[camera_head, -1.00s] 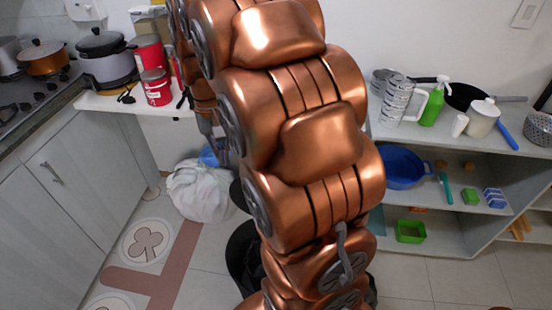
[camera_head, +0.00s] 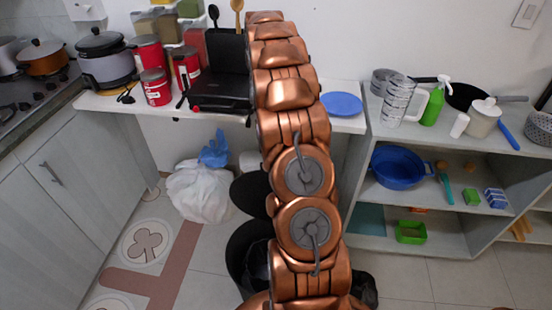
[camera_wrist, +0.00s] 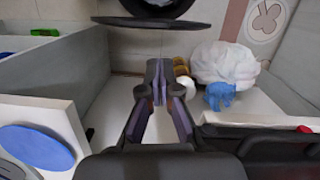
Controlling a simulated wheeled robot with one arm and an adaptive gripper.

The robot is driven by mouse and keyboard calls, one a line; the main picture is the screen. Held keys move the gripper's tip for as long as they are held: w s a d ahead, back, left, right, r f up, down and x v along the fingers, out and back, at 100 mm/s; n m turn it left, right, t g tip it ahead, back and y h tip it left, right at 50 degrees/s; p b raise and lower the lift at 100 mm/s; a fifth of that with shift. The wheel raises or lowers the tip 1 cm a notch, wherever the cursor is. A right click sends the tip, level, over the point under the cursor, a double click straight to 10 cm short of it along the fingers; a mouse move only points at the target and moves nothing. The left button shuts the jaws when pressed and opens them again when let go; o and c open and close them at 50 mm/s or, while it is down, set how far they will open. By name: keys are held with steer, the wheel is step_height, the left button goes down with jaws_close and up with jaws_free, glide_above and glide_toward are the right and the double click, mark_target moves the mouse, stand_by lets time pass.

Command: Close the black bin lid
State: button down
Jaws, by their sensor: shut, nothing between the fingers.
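The black bin (camera_head: 243,252) stands on the floor, partly behind my arm in the head view. Its round black lid (camera_head: 249,194) is open, raised at the back of the bin. In the wrist view, the lid (camera_wrist: 150,22) shows nearly edge-on near the top, with part of the bin opening (camera_wrist: 157,6) above it. My gripper (camera_wrist: 159,68) is shut and empty. It appears below the lid in the wrist view, apart from it. In the head view my gripper is hidden behind my arm.
A white bag (camera_head: 200,192) with a blue bag (camera_head: 214,148) sits left of the bin. A shelf unit (camera_head: 447,213) stands right. The counter above holds a black grill (camera_head: 222,90) and a blue plate (camera_head: 341,104). Open floor (camera_head: 190,275) lies in front.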

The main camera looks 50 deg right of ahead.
steer(key=d+f+m, duration=0.1)
steer(key=d+f, duration=0.3)
steer(key=d, duration=0.2)
steer(key=s+a+f+p, duration=0.3)
steer(key=a+f+p, duration=0.1)
steer(key=f, duration=0.6)
steer(key=shift+s+f, duration=0.2)
steer(key=shift+f, duration=0.05)
steer(key=shift+s+a, duration=0.1)
stand_by(0.5)
